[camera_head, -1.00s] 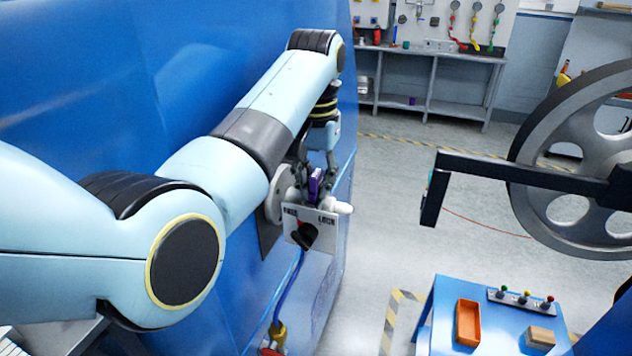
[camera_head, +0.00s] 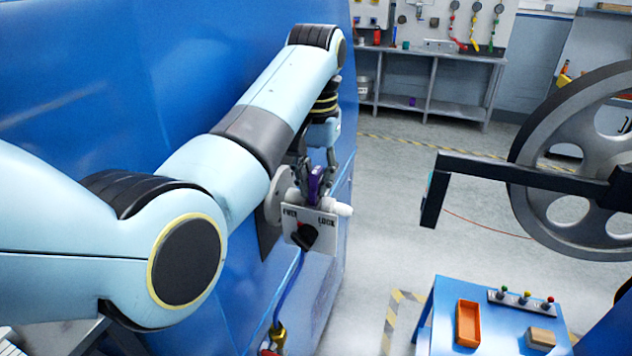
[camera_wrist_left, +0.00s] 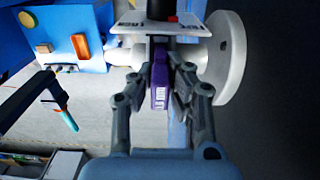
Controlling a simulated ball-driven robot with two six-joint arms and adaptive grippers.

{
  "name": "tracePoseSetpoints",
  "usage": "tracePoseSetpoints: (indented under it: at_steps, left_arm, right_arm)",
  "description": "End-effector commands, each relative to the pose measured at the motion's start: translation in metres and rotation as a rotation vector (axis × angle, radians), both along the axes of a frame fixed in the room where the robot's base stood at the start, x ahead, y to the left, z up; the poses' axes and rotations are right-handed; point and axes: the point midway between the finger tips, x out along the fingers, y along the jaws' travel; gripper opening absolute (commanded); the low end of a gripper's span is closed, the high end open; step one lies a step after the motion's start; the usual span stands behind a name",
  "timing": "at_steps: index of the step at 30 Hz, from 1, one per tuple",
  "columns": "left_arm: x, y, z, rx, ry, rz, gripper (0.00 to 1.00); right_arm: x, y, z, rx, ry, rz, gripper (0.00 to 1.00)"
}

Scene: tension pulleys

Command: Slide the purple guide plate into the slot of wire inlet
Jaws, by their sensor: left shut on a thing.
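The purple guide plate (camera_head: 315,184) is held upright in my left gripper (camera_head: 316,178), just above and touching or nearly touching the wire inlet's white labelled plate (camera_head: 326,229). In the left wrist view, the purple guide plate (camera_wrist_left: 160,80) sits between the two fingers of my left gripper (camera_wrist_left: 163,72), its end at the gap in the white plate (camera_wrist_left: 131,28). The fingers are shut on it. The slot is mostly hidden, so I cannot tell how deep the plate is. My right gripper is not in view.
The wire inlet has a black-and-red knob (camera_head: 304,236) and a round grey flange (camera_head: 277,200) against the blue machine wall (camera_head: 230,60). A large grey pulley wheel (camera_head: 530,150) and a blue table (camera_head: 445,310) with an orange tray (camera_head: 468,323) stand at right.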

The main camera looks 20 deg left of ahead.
Motion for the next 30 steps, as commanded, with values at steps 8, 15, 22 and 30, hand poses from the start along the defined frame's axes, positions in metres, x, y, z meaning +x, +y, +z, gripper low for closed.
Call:
tracePoseSetpoints:
  at_steps: [8, 15, 22, 30]
  left_arm:
    - [-0.0001, -0.0001, -0.0008, 0.000, 0.000, 0.000, 0.00]
    - [-0.0006, 0.0000, -0.0076, 0.000, 0.001, 0.000, 0.00]
    - [-0.0004, 0.0000, -0.0075, 0.000, 0.000, 0.000, 0.00]
    - [-0.0005, -0.0010, -0.0021, 0.000, 0.003, 0.000, 0.00]
  right_arm:
    - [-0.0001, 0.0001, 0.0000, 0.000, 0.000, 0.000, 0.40]
    - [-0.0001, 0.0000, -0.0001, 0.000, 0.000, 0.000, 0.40]
    - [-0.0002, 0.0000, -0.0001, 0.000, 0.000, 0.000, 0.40]
    - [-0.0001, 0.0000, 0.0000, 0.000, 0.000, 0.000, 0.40]
